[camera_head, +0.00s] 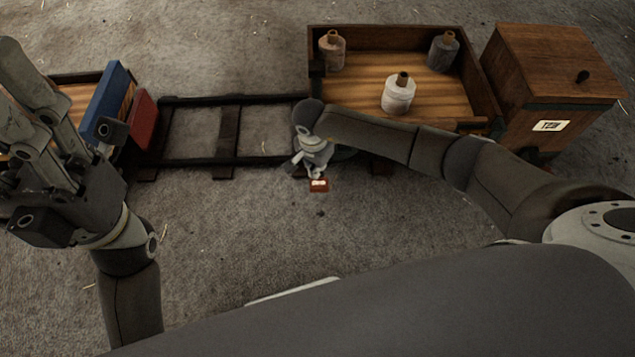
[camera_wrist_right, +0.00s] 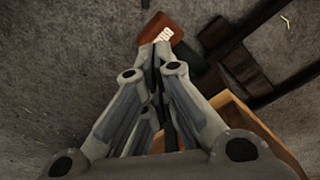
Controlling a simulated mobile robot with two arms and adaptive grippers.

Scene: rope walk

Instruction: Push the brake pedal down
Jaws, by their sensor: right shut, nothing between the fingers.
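The brake pedal (camera_head: 318,186) is a small red-brown block with a white label, low beside the cart near the rail. It also shows in the right wrist view (camera_wrist_right: 160,27), just beyond the fingertips. My right gripper (camera_head: 315,170) is shut and empty, its tips at the pedal's upper edge in the head view. In the right wrist view its fingertips (camera_wrist_right: 153,50) overlap the pedal's near edge. I cannot tell whether they touch it. My left gripper (camera_head: 22,105) is at the far left, open and empty, away from the pedal.
The wooden cart (camera_head: 390,30) holds three bottles. A wooden box (camera_head: 555,65) with a dark knob stands at its right. Dark rails (camera_head: 225,160) run left to a blue panel (camera_head: 108,95) and a red block (camera_head: 143,118). The grey floor below the pedal is clear.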

